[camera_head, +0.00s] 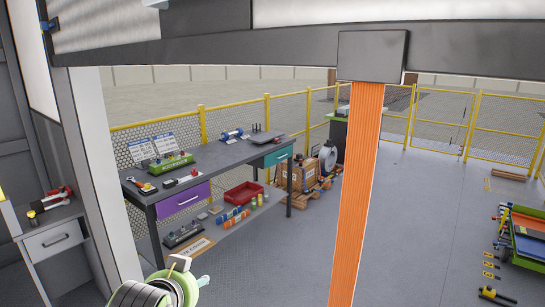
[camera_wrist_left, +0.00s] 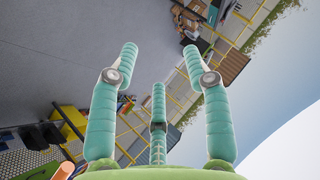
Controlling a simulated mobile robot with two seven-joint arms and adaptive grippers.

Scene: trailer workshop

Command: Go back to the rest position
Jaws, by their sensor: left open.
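My left gripper (camera_wrist_left: 158,68) shows in the left wrist view with its teal, padded fingers spread apart. Nothing is between the fingers, and only floor, fence and distant objects lie behind them. In the head view a part of my left arm and gripper (camera_head: 190,280) shows at the bottom edge, with green, white and teal parts; its fingers are mostly cut off there. My right gripper is in neither view.
A workbench (camera_head: 230,151) with purple and teal drawers stands left of centre. An orange post (camera_head: 356,200) rises in front. A grey cabinet (camera_head: 55,242) is at left. A yellow fence (camera_head: 300,120) runs behind. Open floor (camera_head: 430,200) lies right, with a colourful rack (camera_head: 525,240) at the edge.

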